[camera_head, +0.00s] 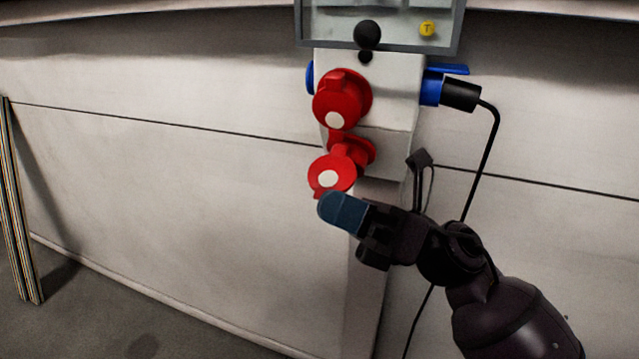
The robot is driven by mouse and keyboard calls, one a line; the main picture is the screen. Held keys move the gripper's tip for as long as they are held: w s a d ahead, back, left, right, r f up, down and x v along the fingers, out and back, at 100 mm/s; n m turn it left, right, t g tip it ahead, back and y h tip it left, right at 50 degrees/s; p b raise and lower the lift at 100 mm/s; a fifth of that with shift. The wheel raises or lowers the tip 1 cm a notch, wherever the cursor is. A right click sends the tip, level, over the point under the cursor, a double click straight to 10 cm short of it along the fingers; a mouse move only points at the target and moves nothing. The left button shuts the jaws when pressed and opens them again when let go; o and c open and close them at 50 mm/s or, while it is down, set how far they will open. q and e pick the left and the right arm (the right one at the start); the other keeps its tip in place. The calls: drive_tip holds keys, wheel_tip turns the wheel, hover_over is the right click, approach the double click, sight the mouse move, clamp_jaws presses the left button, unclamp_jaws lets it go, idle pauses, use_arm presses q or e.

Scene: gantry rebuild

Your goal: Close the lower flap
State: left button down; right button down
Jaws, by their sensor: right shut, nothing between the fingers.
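The lower red flap (329,174) stands open on the grey socket box (392,135). It sticks out and hangs down from its red socket, with a pale round disc on its face. The upper red flap (343,98) lies over its socket above and looks shut. My right gripper (341,211) comes in from the lower right, with its blue-grey fingertips together and empty. The fingertips are just below the lower flap in the picture. I cannot tell whether they touch it. My left gripper is not in view.
A blue plug (433,88) with a black cable (493,140) sits on the box's right side, and the cable hangs down behind my right arm. A framed panel (383,22) with a black knob is above. A post (366,270) runs below the box. The wall area left is clear.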

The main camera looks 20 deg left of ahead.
drive_tip(key=s+a+r+n+g+h, duration=0.2)
drive_tip(key=s+a+n+h, duration=0.4)
drive_tip(key=n+h, duration=0.5)
drive_tip(key=n+t+h, duration=0.9)
drive_tip(key=t+h, duration=0.2)
drive_tip(key=t, duration=0.4)
approach(320, 185)
drive_tip(key=f, duration=0.2)
drive_tip(key=w+f, duration=0.1)
drive_tip(key=d+f, duration=0.1)
drive_tip(key=f, duration=0.1)
drive_tip(key=shift+w+f, duration=0.15)
drive_tip(key=shift+f, duration=0.2)
drive_tip(key=shift+w+d+f, duration=0.1)
drive_tip(key=shift+w+f, duration=0.2)
drive_tip(key=shift+f, duration=0.2)
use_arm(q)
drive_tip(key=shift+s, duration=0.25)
use_arm(e)
drive_tip(key=shift+w+f, duration=0.1)
drive_tip(key=shift+f, duration=0.05)
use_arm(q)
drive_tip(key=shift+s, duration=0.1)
